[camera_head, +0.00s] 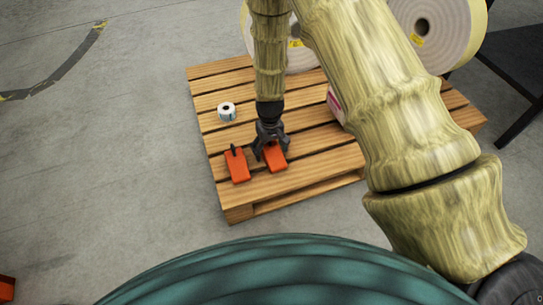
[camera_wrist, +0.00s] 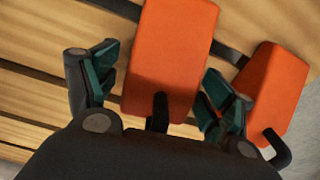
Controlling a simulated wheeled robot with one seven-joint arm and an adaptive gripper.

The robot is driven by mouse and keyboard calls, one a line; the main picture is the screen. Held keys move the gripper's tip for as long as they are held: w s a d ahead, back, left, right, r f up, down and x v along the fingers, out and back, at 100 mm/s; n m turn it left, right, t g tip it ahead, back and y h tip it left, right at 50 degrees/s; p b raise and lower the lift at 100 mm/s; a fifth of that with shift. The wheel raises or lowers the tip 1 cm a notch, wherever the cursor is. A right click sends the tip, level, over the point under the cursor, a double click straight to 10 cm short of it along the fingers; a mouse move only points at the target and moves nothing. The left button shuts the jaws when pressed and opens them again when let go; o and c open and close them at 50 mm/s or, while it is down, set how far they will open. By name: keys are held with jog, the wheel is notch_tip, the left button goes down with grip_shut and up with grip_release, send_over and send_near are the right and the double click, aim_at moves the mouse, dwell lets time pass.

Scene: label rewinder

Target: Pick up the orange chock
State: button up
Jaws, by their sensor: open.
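Two orange chocks with dark handles lie on the wooden pallet (camera_head: 225,140). One chock (camera_head: 275,158) is under my gripper (camera_head: 269,150) in the head view. In the wrist view this chock (camera_wrist: 170,60) lies between the two spread fingers of my gripper (camera_wrist: 160,98), its dark handle pointing toward the palm. My gripper is open, and I cannot tell whether a finger touches the chock. The other chock (camera_head: 237,166) lies just to the left in the head view. In the wrist view it shows at the right (camera_wrist: 268,85), just outside one finger.
A small white label roll (camera_head: 226,111) stands on the pallet's left part. Large rolls (camera_head: 440,30) stand at the back. A partly hidden pinkish roll (camera_head: 335,105) is right of my gripper. Another orange object (camera_head: 6,288) is on the floor at lower left. Open floor lies left.

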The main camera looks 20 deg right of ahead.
aim_at(270, 145)
jog(key=shift+r, duration=0.1)
jog(key=c, duration=1.3)
jog(key=shift+r+p, duration=0.4)
notch_tip(270, 145, up, 3)
jog(key=shift+f+p, duration=0.1)
jog(key=shift+p, duration=1)
jog(key=s+d+p, duration=0.1)
jog(key=s+p, duration=0.1)
jog(key=s, duration=0.3)
jog(key=s+r+p, duration=0.1)
jog(key=s+p, duration=0.1)
jog(key=s, duration=0.3)
jog(key=s+d+p, duration=0.1)
jog(key=s+p, duration=0.1)
jog(key=s, duration=0.3)
jog(key=shift+s+d+r, duration=0.3)
jog(key=shift+s, duration=0.05)
